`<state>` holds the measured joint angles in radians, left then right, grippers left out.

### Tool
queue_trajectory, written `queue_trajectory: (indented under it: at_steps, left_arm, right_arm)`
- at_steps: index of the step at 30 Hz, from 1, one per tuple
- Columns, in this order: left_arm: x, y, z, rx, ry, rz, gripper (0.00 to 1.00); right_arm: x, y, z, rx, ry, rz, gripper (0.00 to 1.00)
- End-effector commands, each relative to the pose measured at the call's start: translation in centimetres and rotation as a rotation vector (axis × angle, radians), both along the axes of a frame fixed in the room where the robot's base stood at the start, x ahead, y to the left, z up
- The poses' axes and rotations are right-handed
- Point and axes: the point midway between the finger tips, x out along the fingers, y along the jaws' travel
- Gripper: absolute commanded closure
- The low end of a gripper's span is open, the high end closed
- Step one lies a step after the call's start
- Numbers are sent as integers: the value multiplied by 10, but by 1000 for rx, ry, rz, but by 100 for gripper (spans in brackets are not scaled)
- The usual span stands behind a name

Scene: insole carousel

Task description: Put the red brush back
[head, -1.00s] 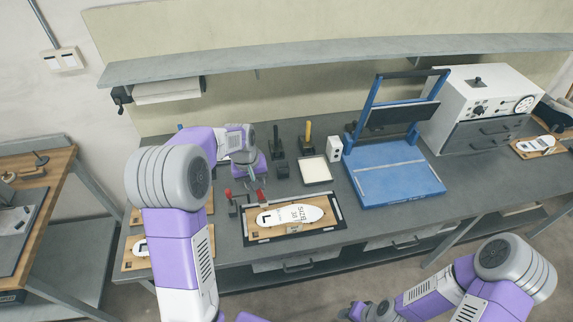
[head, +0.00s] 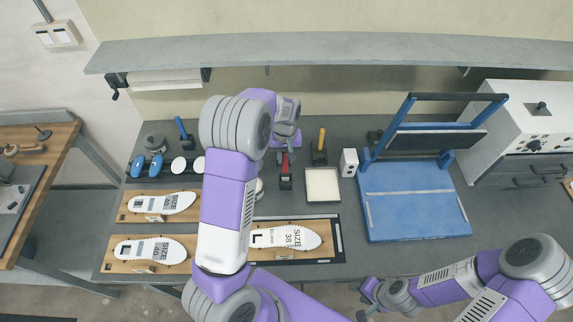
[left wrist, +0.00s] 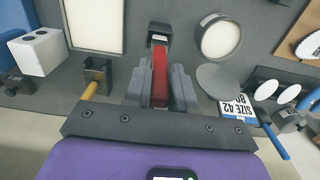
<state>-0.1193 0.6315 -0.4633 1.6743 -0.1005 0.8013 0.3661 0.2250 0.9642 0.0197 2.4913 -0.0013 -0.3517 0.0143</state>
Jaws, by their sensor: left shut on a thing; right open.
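The red brush (left wrist: 160,80) is between the fingers of my left gripper (left wrist: 157,95), which is shut on its red handle. In the head view the red brush (head: 285,159) shows as a small red strip below my left gripper (head: 287,148). Its lower end is at a small black holder (head: 285,182), also seen in the left wrist view (left wrist: 158,32). I cannot tell how deep the brush sits in the holder; its bristles are hidden. My right gripper (head: 370,297) is open and empty at the bottom, in front of the bench.
A yellow-handled brush (head: 321,139) stands in a holder just right. A cream tray (head: 323,185), white box (head: 348,162) and blue press (head: 415,205) are further right. Insole boards (head: 150,250) lie left and front. A round white dish (left wrist: 218,38) is close beside the holder.

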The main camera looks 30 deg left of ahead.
Motion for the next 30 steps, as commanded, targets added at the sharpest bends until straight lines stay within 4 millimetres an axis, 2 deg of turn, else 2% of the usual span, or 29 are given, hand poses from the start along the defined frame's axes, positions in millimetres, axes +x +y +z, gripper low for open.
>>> queue_trajectory:
  at_steps: [5,11,22,23,27,30]
  left_arm:
    - [0,0,-14,0,2,0,100]
    - [-1,0,-41,-1,2,0,100]
    - [0,0,-46,0,-1,-1,100]
    - [0,0,-46,0,-1,-1,74]
    - [0,0,-45,0,-1,-1,52]
    - [0,0,-45,0,-1,-1,50]
  right_arm:
    - [0,0,1,0,-1,0,57]
    - [0,0,2,0,-1,0,57]
    - [0,0,-2,0,-1,0,57]
    - [0,0,-2,0,-1,0,57]
    - [0,0,-1,0,-1,0,57]
    - [0,0,-1,0,-1,0,57]
